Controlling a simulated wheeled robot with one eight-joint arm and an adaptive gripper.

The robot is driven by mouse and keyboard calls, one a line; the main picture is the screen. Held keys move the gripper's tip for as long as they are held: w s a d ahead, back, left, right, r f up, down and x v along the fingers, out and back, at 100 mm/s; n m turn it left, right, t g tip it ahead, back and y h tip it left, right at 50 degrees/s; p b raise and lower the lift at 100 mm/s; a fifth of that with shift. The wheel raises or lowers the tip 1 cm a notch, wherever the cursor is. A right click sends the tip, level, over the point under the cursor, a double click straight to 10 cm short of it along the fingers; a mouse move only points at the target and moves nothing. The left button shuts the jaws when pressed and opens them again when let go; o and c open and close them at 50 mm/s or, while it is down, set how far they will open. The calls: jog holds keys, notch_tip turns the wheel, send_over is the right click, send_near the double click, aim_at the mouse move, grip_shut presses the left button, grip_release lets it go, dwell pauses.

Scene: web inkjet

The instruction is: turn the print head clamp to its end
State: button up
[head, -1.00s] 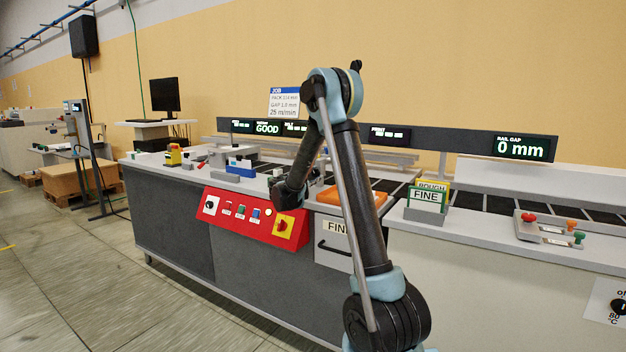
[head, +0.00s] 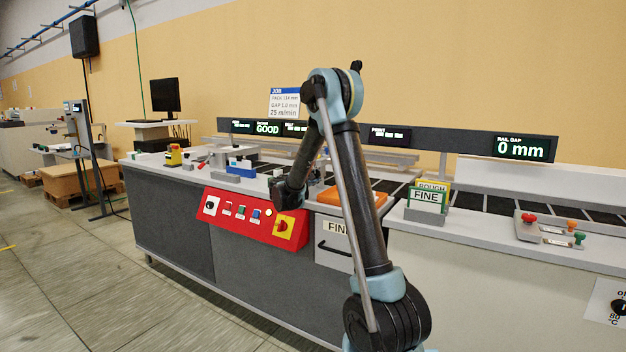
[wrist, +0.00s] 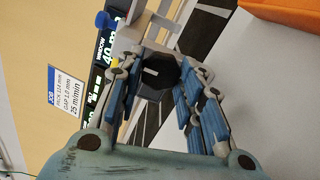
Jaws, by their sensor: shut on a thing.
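The print head clamp is a dark, many-sided knob (wrist: 158,72) with a short white mark on its face, in the upper middle of the wrist view. My gripper (wrist: 165,84) has its blue-padded fingers on either side of this knob and is shut on it. The knob sits against pale grey machine parts. In the head view my arm's dark links stand in front of the machine, and the knob and fingers are mostly hidden behind them.
An orange block (head: 350,197) lies on the bench right of my gripper. The red control panel (head: 255,217) is below on the front. A FINE card holder (head: 426,200) stands further right. The rail gap display (head: 522,148) reads 0 mm.

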jog(key=shift+s+d+f, duration=0.1)
jog(key=shift+s+d, duration=0.05)
jog(key=o, duration=1)
jog(key=shift+c, duration=0.2)
jog(key=shift+o, duration=0.6)
jog(key=v, duration=1.2)
